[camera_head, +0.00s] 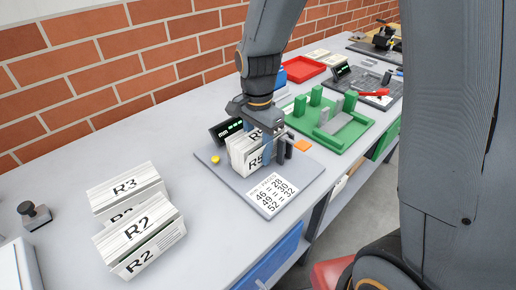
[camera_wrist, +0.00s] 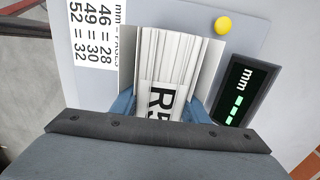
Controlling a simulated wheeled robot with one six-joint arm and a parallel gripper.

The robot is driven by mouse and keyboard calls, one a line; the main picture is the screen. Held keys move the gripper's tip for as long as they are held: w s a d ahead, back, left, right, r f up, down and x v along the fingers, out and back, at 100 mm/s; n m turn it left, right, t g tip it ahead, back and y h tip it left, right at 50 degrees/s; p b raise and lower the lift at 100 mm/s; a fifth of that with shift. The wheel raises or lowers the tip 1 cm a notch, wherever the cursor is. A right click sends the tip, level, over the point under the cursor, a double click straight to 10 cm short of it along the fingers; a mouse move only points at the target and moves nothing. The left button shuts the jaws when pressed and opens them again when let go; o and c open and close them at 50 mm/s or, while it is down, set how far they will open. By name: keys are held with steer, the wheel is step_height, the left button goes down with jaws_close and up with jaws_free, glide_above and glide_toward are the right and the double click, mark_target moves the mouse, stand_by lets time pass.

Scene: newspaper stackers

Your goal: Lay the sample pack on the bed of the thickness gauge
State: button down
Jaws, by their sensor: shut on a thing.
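The sample pack (camera_head: 246,158) is a white bundle of folded papers marked R5. My gripper (camera_head: 267,150) is shut on it from above, and the bundle stands upright between the fingers. In the wrist view the pack (camera_wrist: 165,55) lies between the blue-grey fingers (camera_wrist: 163,106). The thickness gauge has a flat grey bed (camera_head: 232,185) with a display (camera_head: 226,130), a yellow button (camera_head: 215,160) and a printed page table (camera_head: 271,194). The pack is over the bed; whether its underside touches the bed I cannot tell. The display shows "mm" with dashes in the wrist view (camera_wrist: 241,93).
Bundles marked R3 (camera_head: 126,187) and R2 (camera_head: 140,236) stand on the bench to the left. A green fixture (camera_head: 335,125) and a red tray (camera_head: 303,69) are beyond the gauge. An orange piece (camera_head: 302,145) lies by the bed's right edge. A brick wall runs behind the bench.

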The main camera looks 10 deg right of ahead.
steer(key=shift+f, duration=0.15)
steer(key=c, duration=1)
jaws_free()
steer(key=shift+c, duration=0.2)
step_height(320, 180, up, 12)
steer(key=shift+r+b, duration=0.2)
steer(key=shift+b, duration=0.4)
